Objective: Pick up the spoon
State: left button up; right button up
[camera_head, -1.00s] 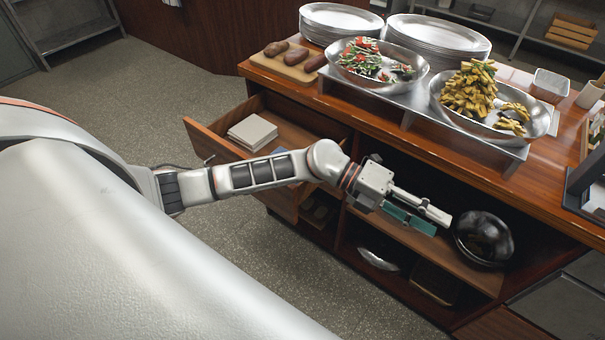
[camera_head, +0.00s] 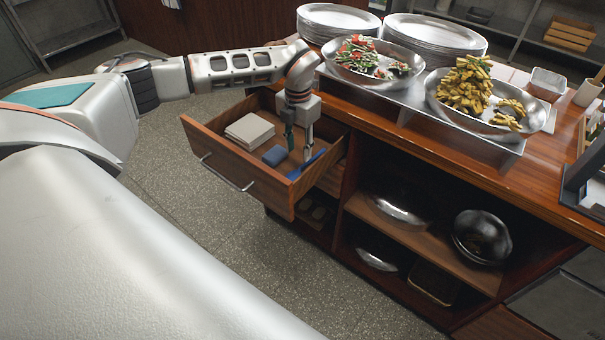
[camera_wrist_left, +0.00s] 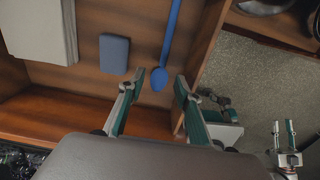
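The blue spoon (camera_head: 307,165) lies in the open drawer. In the left wrist view the spoon (camera_wrist_left: 171,40) has its bowl end toward me and its handle running away. My left gripper (camera_head: 299,148) points down into the drawer from above. In the left wrist view its fingers (camera_wrist_left: 158,80) are spread, with the spoon's bowl showing between the tips. The gripper is open and empty; I cannot tell how far above the spoon the tips are. A second gripper, apparently my right one (camera_wrist_left: 284,128), shows small at the lower right, its fingers apart; it is not in the head view.
The drawer (camera_head: 235,172) also holds a blue block (camera_head: 274,155) and a pale stack (camera_head: 250,130). Its side wall stands close to the spoon. The counter above bears salad (camera_head: 362,55) and fries (camera_head: 467,88) in metal pans. Bowls (camera_head: 482,236) sit on the shelf below.

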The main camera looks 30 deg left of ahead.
aim_at(306, 165)
pick_arm(q)
notch_tip(306, 165, down, 7)
jog(key=shift+d+f, duration=0.1)
dwell(0.3)
grip_shut()
